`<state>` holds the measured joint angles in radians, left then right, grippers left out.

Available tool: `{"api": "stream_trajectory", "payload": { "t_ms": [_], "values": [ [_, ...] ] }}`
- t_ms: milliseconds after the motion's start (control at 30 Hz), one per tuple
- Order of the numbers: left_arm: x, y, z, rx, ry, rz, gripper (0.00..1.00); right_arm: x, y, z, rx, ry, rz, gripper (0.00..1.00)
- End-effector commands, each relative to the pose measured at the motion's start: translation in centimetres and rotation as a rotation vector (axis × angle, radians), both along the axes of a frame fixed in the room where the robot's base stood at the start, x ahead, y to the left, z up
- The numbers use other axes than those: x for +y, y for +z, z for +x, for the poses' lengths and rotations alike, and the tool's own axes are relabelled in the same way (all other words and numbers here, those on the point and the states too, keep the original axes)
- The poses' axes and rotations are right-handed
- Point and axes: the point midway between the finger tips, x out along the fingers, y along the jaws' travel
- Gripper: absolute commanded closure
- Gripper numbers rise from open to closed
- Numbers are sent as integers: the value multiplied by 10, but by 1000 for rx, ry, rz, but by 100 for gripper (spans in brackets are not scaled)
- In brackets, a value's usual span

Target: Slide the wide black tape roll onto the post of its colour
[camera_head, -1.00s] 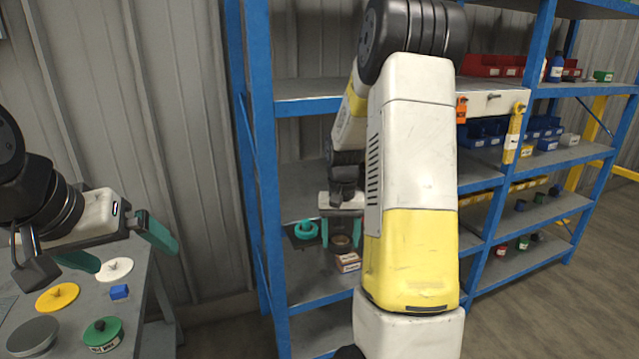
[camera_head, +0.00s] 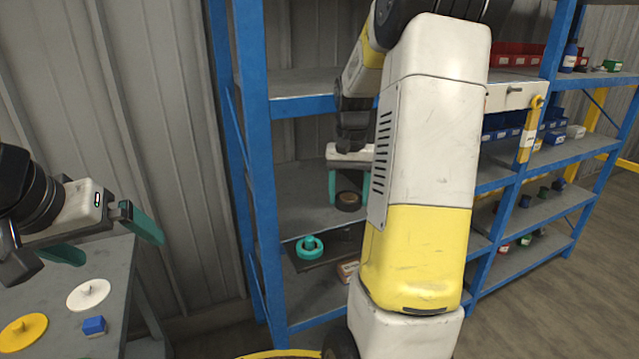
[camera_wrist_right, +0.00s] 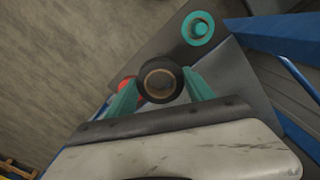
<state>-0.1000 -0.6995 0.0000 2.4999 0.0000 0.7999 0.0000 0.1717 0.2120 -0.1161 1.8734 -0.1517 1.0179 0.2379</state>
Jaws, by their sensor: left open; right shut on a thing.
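The black tape roll (camera_head: 348,201), with a brown core, is between the fingers of my right gripper (camera_head: 350,194), above the shelf board with the teal roll. The right wrist view shows my right gripper (camera_wrist_right: 160,88) shut on the roll (camera_wrist_right: 152,92), one teal finger on each side. My arm hides part of this gripper in the head view. My left gripper (camera_head: 105,238) is open and empty over the grey table. A post in the roll's colour cannot be made out in these frames.
A teal ring on a post (camera_head: 309,248) stands on a dark board (camera_head: 335,250) on the shelf, near a small box (camera_head: 348,270). A red thing (camera_wrist_right: 125,84) is partly hidden behind the roll.

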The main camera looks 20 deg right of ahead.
Motion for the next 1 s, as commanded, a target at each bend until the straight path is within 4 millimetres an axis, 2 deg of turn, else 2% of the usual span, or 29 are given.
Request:
{"api": "stream_trajectory", "payload": {
  "t_ms": [267,867,1000],
  "values": [
    [0,0,0,-1,0,0,0,0,-9,0,0,0,0,75],
    [0,0,0,0,0,0,0,0,-51,0,2,0,0,75],
    [0,0,0,0,0,0,0,0,-51,0,-1,0,0,75]
  ]
}}
